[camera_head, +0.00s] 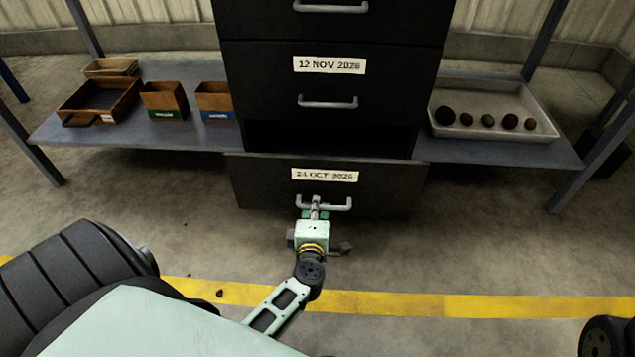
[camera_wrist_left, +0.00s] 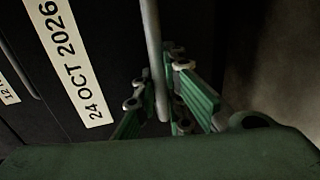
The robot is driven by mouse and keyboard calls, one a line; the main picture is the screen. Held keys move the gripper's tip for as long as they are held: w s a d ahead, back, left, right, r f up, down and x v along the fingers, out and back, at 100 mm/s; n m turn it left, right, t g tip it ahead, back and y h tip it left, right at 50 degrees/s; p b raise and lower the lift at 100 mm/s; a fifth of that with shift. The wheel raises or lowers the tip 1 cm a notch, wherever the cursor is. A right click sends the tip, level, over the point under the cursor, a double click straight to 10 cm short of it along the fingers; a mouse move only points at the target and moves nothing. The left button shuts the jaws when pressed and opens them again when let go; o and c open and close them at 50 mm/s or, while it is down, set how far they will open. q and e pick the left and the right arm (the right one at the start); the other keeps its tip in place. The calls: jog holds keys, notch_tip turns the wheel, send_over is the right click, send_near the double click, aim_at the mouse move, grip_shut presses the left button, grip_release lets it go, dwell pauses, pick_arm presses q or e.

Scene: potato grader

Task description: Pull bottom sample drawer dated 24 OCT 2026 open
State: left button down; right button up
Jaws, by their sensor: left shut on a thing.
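The bottom sample drawer (camera_head: 256,185) is black with a white label (camera_head: 325,174) reading 24 OCT 2026. Its front stands out from the cabinet, with a dark gap above it. My left gripper (camera_head: 316,208) is shut on the drawer's grey bar handle (camera_head: 340,205), near its middle. In the left wrist view the green fingers (camera_wrist_left: 162,100) are around the handle bar (camera_wrist_left: 152,50), with the label (camera_wrist_left: 70,62) to the left. The inside of the drawer cannot be made out. My right gripper is not in view.
The drawer above, labelled 12 NOV 2026 (camera_head: 329,65), is shut. Side shelves hold wooden boxes (camera_head: 163,100) at left and a tray (camera_head: 545,133) of several potatoes at right. The floor has a yellow line (camera_head: 430,304) and is mostly clear before the drawer.

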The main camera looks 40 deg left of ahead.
pick_arm(q)
jog(key=f+p+v, duration=0.1)
jog(key=f+v, duration=0.1)
jog(key=v, duration=0.7)
jog(key=shift+s+d, duration=0.3)
jog(key=shift+s, duration=0.05)
jog(key=c, duration=2.1)
grip_release()
jog(key=shift+a, duration=0.15)
